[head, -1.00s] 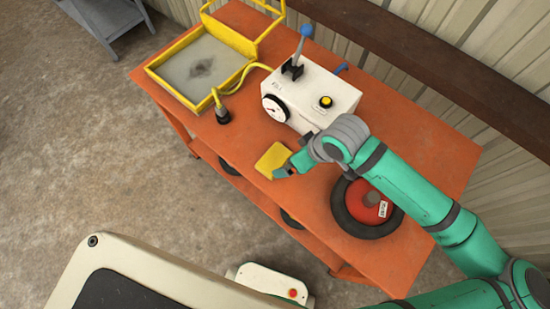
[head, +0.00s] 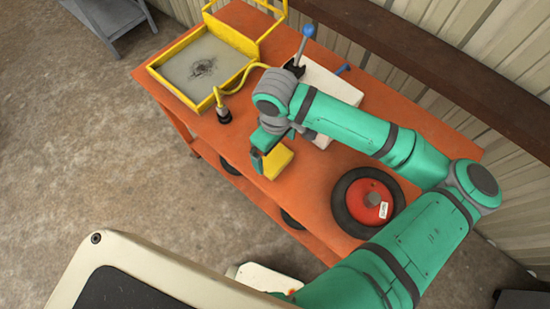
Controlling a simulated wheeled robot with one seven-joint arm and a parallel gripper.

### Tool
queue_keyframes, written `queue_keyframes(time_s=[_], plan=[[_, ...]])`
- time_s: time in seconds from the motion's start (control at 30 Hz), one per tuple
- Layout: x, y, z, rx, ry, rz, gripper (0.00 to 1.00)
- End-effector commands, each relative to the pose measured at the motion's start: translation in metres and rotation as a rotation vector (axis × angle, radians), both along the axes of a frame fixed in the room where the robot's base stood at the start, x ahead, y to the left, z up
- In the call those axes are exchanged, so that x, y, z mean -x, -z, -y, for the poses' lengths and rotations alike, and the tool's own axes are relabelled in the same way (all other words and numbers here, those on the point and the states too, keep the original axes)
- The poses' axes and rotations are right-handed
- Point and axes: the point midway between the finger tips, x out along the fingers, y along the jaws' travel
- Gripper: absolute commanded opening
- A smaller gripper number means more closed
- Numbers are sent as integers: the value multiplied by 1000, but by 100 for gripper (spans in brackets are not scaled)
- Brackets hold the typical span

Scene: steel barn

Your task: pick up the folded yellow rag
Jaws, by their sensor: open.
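The folded yellow rag (head: 279,163) lies flat on the orange table (head: 306,192), near its front edge. My gripper (head: 264,152) is open at the rag's left and back side. One finger shows beside the rag's left edge, and my wrist hides part of the rag's back. I cannot tell whether the fingers touch the rag or are just above it.
Behind my wrist stands a white box (head: 338,87) with blue levers, partly hidden. A yellow-framed tray (head: 203,66) and a black-based yellow hose (head: 223,113) are at the left. A red-and-black wheel (head: 368,202) lies at the right. A wall with a dark rail runs behind.

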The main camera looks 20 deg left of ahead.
Motion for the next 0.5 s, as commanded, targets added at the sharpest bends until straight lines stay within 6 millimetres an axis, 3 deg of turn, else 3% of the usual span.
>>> queue_keyframes(time_s=[0.23,0.5], plan=[[0,17,1,1,1,0,100],[-2,53,2,-1,1,-1,100]])
